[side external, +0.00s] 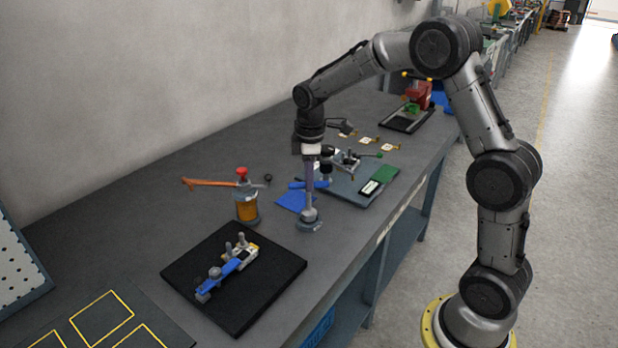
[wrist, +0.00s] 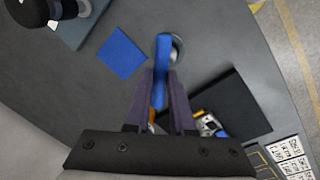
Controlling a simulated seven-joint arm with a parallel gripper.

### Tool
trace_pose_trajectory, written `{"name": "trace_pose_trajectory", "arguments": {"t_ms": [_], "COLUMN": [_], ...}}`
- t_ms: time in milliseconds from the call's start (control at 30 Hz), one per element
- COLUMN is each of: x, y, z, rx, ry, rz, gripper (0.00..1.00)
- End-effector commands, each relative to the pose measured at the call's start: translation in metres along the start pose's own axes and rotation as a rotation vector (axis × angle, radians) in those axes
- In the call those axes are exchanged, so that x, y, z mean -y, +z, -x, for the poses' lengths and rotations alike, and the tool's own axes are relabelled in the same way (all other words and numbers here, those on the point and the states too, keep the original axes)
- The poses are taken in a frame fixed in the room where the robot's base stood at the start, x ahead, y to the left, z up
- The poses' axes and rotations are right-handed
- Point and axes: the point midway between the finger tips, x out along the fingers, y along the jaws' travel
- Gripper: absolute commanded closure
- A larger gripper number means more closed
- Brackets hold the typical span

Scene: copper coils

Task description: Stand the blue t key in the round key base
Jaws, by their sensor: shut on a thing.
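The blue t key (side external: 296,185) is between the fingers of my gripper (side external: 310,182), its crossbar level and its shank pointing down. In the wrist view the blue crossbar (wrist: 162,62) runs lengthwise between the two dark fingers of my gripper (wrist: 161,78), which are shut on it. The round key base (side external: 309,225) is a grey disc on the table directly below my gripper. In the wrist view the round key base (wrist: 175,50) is partly hidden behind the crossbar. The shank lines up over the base; I cannot tell whether its lower end is inside.
A blue square (wrist: 122,52) lies beside the base. A black mat (side external: 188,292) with a blue clamp-like part (side external: 222,275) is nearer the camera. A grey plate with a fixture (side external: 345,190) is behind.

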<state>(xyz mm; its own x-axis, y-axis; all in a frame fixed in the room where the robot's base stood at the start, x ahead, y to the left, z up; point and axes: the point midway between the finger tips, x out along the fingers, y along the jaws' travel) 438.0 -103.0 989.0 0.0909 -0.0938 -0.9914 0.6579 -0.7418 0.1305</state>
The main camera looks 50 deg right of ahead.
Motion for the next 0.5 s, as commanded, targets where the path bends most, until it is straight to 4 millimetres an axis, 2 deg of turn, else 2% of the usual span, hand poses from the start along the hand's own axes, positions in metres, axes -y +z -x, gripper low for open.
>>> {"name": "trace_pose_trajectory", "arguments": {"t_ms": [500], "x": [0.0006], "y": [-0.0002], "z": [-0.0074], "rx": [-0.001], "ry": [0.002], "rz": [0.0], "gripper": [1.0]}}
